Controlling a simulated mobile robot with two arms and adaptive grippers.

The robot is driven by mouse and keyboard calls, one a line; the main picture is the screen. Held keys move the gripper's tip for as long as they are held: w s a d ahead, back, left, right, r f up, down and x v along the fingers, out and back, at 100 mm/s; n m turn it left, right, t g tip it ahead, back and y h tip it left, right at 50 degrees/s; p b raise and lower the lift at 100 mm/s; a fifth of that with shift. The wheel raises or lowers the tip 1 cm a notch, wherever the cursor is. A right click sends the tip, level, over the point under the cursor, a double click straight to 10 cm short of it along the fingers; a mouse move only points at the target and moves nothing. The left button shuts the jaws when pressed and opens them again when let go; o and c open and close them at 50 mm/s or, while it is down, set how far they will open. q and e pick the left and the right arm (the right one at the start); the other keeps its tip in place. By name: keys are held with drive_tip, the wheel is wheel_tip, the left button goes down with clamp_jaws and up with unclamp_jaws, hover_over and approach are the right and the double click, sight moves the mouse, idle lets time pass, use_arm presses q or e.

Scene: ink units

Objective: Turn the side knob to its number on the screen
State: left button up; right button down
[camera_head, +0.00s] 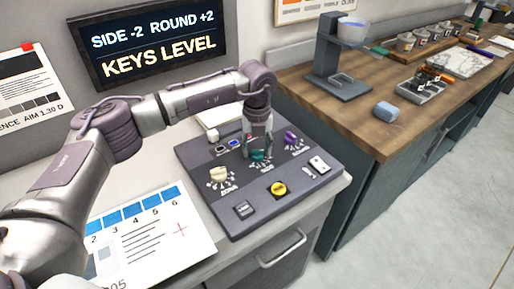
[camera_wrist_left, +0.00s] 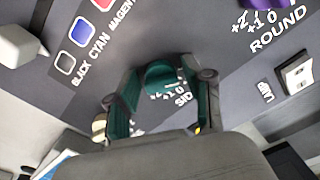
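The wall screen (camera_head: 152,41) reads "SIDE -2 ROUND +2" and "KEYS LEVEL". The side knob (camera_wrist_left: 160,76) is teal, on the dark console (camera_head: 215,200), with its printed "SID" label and scale partly hidden in the left wrist view. In the head view the teal side knob (camera_head: 261,156) shows just under my left gripper (camera_head: 258,146). The gripper points down over it. In the left wrist view its two fingers stand apart, one on each side of the knob, with narrow gaps; contact is not clear. The knob's exact setting cannot be read. My right gripper is not in view.
A cream knob (camera_head: 220,174) and a purple knob (camera_head: 291,138) flank the side knob. A printed sheet (camera_head: 150,240) lies left of the console.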

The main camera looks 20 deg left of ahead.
use_arm(q)
drive_tip(key=shift+o, duration=0.2)
wheel_tip(320, 180, up, 12)
idle(0.6)
idle(0.3)
